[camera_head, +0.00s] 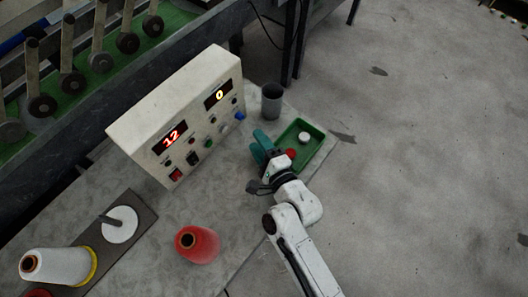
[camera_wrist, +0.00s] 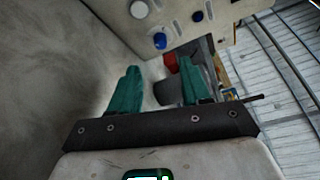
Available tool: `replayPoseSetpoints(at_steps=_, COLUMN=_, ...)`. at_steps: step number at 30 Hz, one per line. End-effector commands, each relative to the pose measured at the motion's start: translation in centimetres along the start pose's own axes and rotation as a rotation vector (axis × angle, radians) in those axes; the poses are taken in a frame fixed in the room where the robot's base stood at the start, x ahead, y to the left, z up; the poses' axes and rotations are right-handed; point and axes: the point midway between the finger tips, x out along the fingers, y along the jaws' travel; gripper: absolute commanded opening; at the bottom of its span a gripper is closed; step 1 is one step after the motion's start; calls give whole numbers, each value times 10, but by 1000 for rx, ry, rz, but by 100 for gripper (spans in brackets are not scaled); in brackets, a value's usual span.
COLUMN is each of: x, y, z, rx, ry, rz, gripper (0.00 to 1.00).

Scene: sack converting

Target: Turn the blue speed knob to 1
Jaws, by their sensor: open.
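The blue speed knob (camera_head: 240,116) is at the lower right end of the front of a cream control box (camera_head: 150,105). In the wrist view the blue knob (camera_wrist: 160,41) stands out from the panel, ahead of my fingers. A yellow display (camera_head: 218,95) above it reads 0. My gripper (camera_head: 263,142) has teal fingers and is in front of the panel's right end, apart from the knob. In the wrist view my gripper (camera_wrist: 159,67) is open, its two fingers spread with nothing held. The knob's pointer is too small to read.
A grey cup (camera_head: 271,99) stands behind my gripper. A green tray (camera_head: 306,133) with a white and a red item lies to its right. A red display (camera_head: 169,137) reads 12. A red spool (camera_head: 197,244) stands on the table in front.

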Motion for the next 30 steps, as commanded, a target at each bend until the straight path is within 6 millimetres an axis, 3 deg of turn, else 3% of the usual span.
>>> replayPoseSetpoints(at_steps=3, x=-16, y=2, z=0, rx=0, ry=0, rz=0, gripper=47)
replayPoseSetpoints(at_steps=9, x=-29, y=0, z=0, rx=-1, ry=0, rz=-1, gripper=47)
replayPoseSetpoints(at_steps=30, x=-30, y=0, z=0, rx=-1, ry=0, rz=0, gripper=47)
